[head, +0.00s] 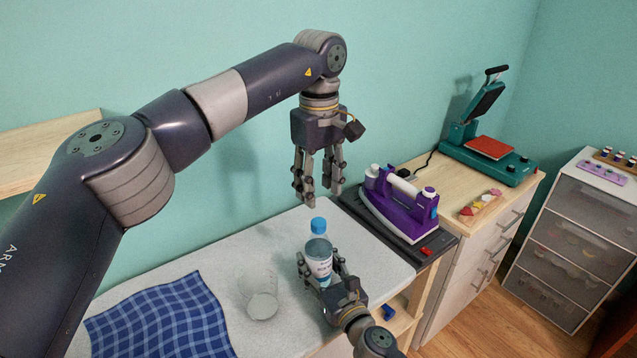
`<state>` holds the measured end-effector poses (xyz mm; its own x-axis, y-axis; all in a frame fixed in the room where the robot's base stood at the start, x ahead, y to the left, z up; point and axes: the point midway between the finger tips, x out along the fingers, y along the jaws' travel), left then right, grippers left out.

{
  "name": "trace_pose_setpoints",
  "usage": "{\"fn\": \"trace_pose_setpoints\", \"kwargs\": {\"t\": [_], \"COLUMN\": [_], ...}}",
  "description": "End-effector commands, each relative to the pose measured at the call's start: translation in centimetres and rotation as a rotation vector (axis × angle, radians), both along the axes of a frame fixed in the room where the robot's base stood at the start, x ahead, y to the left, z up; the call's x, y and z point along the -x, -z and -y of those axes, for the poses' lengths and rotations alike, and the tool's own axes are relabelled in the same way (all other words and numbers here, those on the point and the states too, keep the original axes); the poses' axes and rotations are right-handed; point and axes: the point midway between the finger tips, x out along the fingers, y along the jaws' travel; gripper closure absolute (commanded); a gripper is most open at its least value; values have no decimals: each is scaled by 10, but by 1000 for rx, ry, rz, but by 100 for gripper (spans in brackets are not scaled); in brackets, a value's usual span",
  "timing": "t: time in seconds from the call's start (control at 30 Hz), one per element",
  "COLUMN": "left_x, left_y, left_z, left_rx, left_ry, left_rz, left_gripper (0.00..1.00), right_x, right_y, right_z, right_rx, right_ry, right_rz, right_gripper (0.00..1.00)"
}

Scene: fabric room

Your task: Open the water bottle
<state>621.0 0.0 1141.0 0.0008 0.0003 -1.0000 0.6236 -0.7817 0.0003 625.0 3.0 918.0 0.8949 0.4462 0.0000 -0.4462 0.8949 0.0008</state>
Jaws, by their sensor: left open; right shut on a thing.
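A clear water bottle (319,253) with a blue cap (318,225) stands upright in the middle of the head view. My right gripper (322,273) is shut around the bottle's lower body; its fingers hide part of the label. The blue cap is on the bottle's top. My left gripper (318,196) points downward above the bottle, with its fingers apart and empty. The cap is just below its fingertips, and a gap shows between them.
A white padded ironing surface (215,262) holds a blue checked cloth (160,320) and a clear glass (263,297). A purple iron (400,205) sits on a dark stand to the right. A teal heat press (490,145) is on the wooden cabinet behind. A drawer unit (575,235) stands far right.

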Motion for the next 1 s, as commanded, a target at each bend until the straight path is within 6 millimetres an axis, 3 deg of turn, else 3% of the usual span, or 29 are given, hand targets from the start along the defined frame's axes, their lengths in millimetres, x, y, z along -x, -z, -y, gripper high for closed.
{"fn": "trace_pose_setpoints", "kwargs": {"t": [0.3,0.5,0.73,1.0], "left_x": [0,0,0,0], "left_y": [0,1,11,52], "left_z": [0,0,-1,-1], "left_rx": [-1,1,0,1], "left_ry": [558,768,833,832], "left_rz": [-2,-2,-3,-4], "left_gripper": [58,58,58,58], "right_x": [0,0,0,0], "right_y": [1,1,1,1], "right_z": [0,0,0,0], "right_rx": [0,1,1,1], "right_ry": [1,1,1,1], "right_rz": [-1,-2,-2,-2], "right_gripper": [100,100,100,100]}}
